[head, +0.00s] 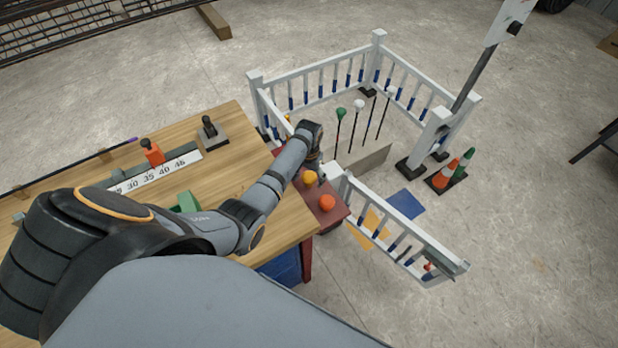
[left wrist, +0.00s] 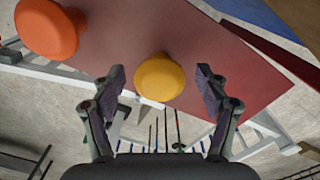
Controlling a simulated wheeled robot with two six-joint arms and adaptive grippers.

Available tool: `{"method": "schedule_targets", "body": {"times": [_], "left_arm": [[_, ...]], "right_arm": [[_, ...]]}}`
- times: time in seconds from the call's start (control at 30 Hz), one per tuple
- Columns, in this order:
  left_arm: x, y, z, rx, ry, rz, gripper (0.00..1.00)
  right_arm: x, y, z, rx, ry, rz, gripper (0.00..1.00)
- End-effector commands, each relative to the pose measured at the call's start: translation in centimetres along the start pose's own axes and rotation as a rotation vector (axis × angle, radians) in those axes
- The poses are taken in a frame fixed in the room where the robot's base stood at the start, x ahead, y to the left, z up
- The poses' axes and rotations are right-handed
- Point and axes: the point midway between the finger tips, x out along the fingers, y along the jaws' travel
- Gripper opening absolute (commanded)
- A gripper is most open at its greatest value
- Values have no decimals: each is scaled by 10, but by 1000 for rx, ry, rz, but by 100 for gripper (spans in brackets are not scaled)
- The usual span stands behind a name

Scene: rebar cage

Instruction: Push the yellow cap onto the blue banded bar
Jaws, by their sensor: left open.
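The yellow cap (head: 310,177) sits on a dark red stand beside the wooden table. In the left wrist view the yellow cap (left wrist: 160,72) lies between the two fingers, with a gap on each side. My left gripper (head: 318,168) is above the stand, open and empty, close to the cap. Its fingers also show in the left wrist view (left wrist: 160,84). Several thin dark upright bars (head: 368,118) stand inside the white railing. Their bands are too small to tell which one is the blue banded bar. My right gripper is out of view.
An orange cap (head: 327,202) sits on the dark red stand (head: 334,217) near the yellow one. One bar has a green cap (head: 341,112), another a white cap (head: 359,104). White railing (head: 320,80) encloses the bars.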

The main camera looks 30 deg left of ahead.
Motion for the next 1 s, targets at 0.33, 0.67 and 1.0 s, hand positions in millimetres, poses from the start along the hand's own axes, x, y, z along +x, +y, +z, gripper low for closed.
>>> {"method": "schedule_targets", "body": {"times": [0.33,0.67,1.0], "left_arm": [[0,0,0,0,1,0,53],[0,0,0,0,1,0,31],[-17,0,-1,0,4,0,31]], "right_arm": [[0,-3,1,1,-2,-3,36],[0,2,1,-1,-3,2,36],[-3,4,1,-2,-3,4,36]]}}
